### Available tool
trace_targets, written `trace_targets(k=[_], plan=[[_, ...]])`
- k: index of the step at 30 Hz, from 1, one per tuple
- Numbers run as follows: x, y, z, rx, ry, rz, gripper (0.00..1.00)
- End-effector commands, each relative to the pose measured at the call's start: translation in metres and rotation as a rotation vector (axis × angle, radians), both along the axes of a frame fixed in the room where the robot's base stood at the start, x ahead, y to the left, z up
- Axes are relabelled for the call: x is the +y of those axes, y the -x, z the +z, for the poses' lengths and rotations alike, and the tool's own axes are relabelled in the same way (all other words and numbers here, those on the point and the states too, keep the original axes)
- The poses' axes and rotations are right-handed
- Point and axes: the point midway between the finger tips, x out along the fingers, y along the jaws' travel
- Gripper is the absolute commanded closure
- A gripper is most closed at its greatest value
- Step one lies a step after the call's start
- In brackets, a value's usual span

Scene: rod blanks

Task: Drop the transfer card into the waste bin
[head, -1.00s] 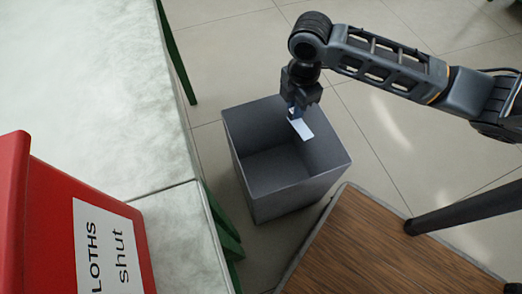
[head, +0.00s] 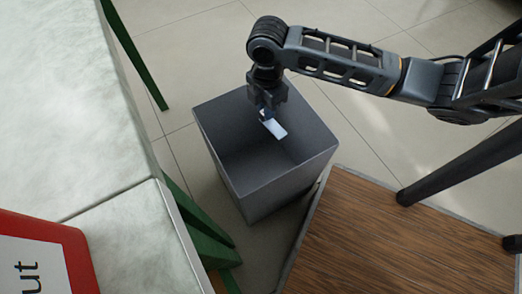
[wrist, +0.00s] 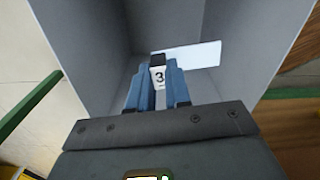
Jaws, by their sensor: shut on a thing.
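The transfer card (head: 275,129) is a small white rectangle below my gripper (head: 265,115) in the head view. My gripper is shut on it and holds it over the opening of the waste bin. In the wrist view the card (wrist: 190,56) sticks out to the right past the blue fingers (wrist: 158,82), and a "3" shows on white between them. The waste bin (head: 250,190) is a grey open-topped box standing on the floor. Its inner walls (wrist: 85,45) surround the card in the wrist view. I cannot tell exactly how deep the card is.
A pale-topped table (head: 60,100) with green legs (head: 137,55) stands left of the bin. A red box (head: 75,255) with a white label is at lower left. A wood-brown surface (head: 390,240) lies close at the bin's lower right. Tiled floor (head: 350,120) surrounds the bin.

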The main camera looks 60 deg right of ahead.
Motion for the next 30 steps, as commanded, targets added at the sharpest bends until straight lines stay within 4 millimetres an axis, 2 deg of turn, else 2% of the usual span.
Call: trace_targets(k=[4, 5, 14, 23, 30], plan=[[0.0, 0.0, 0.001, 0.0, 0.0, 0.0, 1.0], [0.0, 0.0, 0.001, 0.0, 0.0, 0.0, 0.8], [0.0, 0.0, 0.001, 0.0, 0.0, 0.0, 0.52], [-0.001, 0.0, 0.005, 0.0, 0.001, 0.0, 0.52], [-0.001, 0.0, 0.042, -0.001, 0.002, 0.001, 0.52]])
